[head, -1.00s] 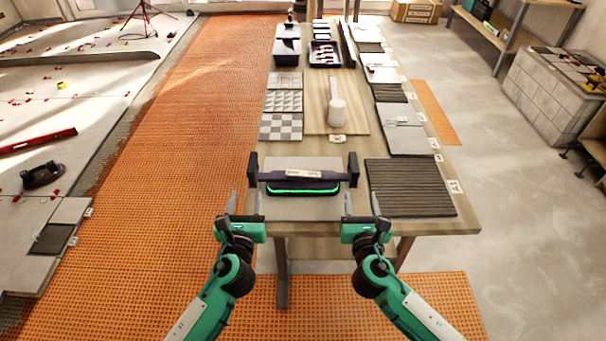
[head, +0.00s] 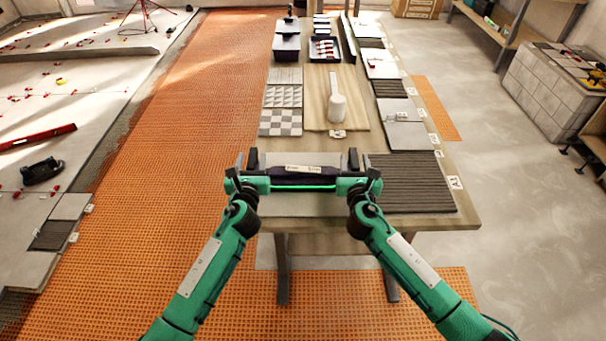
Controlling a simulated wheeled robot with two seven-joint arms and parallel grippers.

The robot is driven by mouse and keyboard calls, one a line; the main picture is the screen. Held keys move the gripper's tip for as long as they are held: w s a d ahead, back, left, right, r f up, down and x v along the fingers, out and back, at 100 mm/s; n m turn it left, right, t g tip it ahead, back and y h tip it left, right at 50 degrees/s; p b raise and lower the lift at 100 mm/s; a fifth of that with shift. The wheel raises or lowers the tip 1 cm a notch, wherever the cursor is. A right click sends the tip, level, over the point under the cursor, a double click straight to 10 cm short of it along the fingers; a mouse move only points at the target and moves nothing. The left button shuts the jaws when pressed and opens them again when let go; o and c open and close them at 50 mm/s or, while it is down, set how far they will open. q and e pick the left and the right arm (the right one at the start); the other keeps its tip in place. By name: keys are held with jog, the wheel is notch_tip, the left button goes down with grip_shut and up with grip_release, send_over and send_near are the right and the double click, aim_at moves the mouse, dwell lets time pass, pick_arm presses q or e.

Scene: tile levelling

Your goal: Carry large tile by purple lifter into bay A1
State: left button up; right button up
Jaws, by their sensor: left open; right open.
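The purple lifter (head: 297,172), a dark bar with a pale label and a green strip below, lies across the large grey tile (head: 300,207) at the table's near end. My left gripper (head: 246,166) is open at the lifter's left end. My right gripper (head: 360,166) is open at its right end. The fingers stand close around the end handles, which are mostly hidden; I cannot tell whether they touch. The A1 label (head: 455,183) is at the right table edge beside a dark ribbed tile (head: 413,182).
The table (head: 345,228) holds patterned tile samples (head: 281,122), a board with a white mallet (head: 336,107), a dark tray (head: 325,50) and grey tiles (head: 404,136) along its right side. Orange matting (head: 190,150) covers the floor on the left.

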pick_arm(q)
jog(key=shift+w, duration=0.7)
pick_arm(e)
jog(key=shift+w, duration=0.7)
pick_arm(q)
jog(key=shift+c, duration=0.4)
pick_arm(e)
jog(key=shift+c, duration=0.4)
pick_arm(q)
grip_shut()
pick_arm(e)
grip_shut()
